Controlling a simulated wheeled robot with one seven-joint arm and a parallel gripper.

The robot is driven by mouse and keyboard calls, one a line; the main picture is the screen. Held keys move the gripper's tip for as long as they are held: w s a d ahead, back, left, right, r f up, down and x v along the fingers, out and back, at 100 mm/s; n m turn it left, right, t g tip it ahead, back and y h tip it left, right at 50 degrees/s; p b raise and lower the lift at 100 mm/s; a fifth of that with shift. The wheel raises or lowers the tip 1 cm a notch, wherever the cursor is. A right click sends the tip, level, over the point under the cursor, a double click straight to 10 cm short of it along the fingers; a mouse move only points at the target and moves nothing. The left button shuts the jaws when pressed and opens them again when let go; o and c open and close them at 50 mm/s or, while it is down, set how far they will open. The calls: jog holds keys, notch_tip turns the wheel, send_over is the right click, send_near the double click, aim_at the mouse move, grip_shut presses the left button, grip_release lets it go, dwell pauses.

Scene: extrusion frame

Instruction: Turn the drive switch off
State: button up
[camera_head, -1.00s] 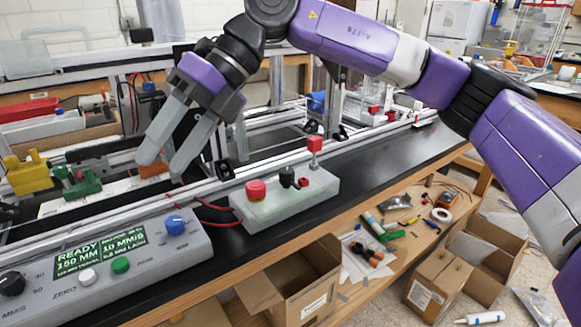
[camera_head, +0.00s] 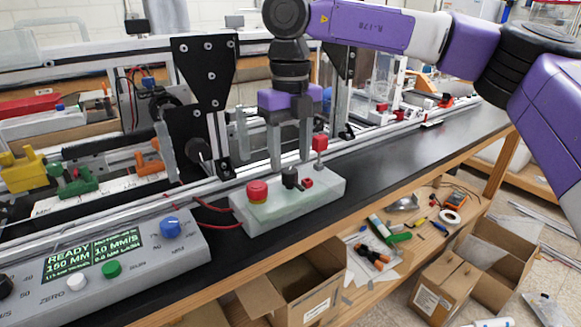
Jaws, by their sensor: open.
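A pale switch box (camera_head: 325,190) stands on the black bench top. It carries a red mushroom button (camera_head: 257,190), a black knob (camera_head: 290,179), a small red part (camera_head: 308,182) and an upright red-topped piece (camera_head: 320,146). I cannot read labels on it, so I cannot tell which of these is the drive switch. My gripper (camera_head: 290,163) points straight down with its two grey fingers apart. It appears above the black knob, with the fingertips on either side of it in the picture. I cannot tell whether they touch it. Nothing is held.
A control panel (camera_head: 150,285) with a lit display, blue knob, white button and green button stands at the front left. Red wires (camera_head: 203,204) run to the switch box. Aluminium rails and black plates (camera_head: 205,70) stand close behind. Bench top right of the box is clear.

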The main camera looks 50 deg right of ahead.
aim_at(290, 171)
jog(key=shift+f, duration=1.55)
jog(key=shift+c, duration=0.2)
grip_shut()
